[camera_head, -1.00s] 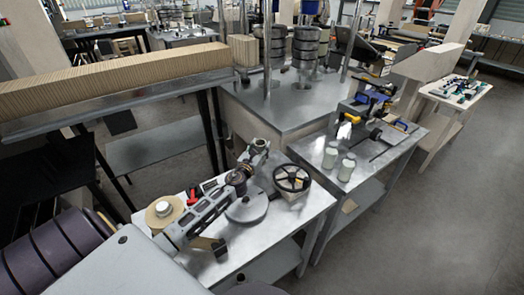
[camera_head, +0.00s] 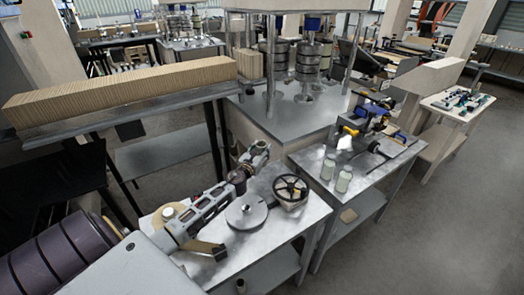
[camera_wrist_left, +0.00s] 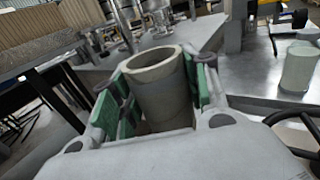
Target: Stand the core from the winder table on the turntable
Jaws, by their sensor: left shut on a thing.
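My left gripper (camera_head: 259,154) is shut on the core. In the left wrist view the core (camera_wrist_left: 155,88) is a thick-walled, hollow grey-beige tube. It sits between the green finger pads, its open end tilted up towards the camera. In the head view the gripper is beyond the far edge area of the near metal table, and the core is too small to make out clearly. The turntable (camera_head: 241,218), a flat grey disc with a small centre post, lies on that table, nearer the camera than the gripper and apart from it. My right gripper is not in view.
A black spoked handwheel (camera_head: 291,190) stands right of the turntable. A tan roll (camera_head: 165,217) lies left of it, partly behind my arm. A second metal table (camera_head: 360,172) holds pale cups (camera_head: 344,181) and tools. A large machine base (camera_head: 285,121) stands behind.

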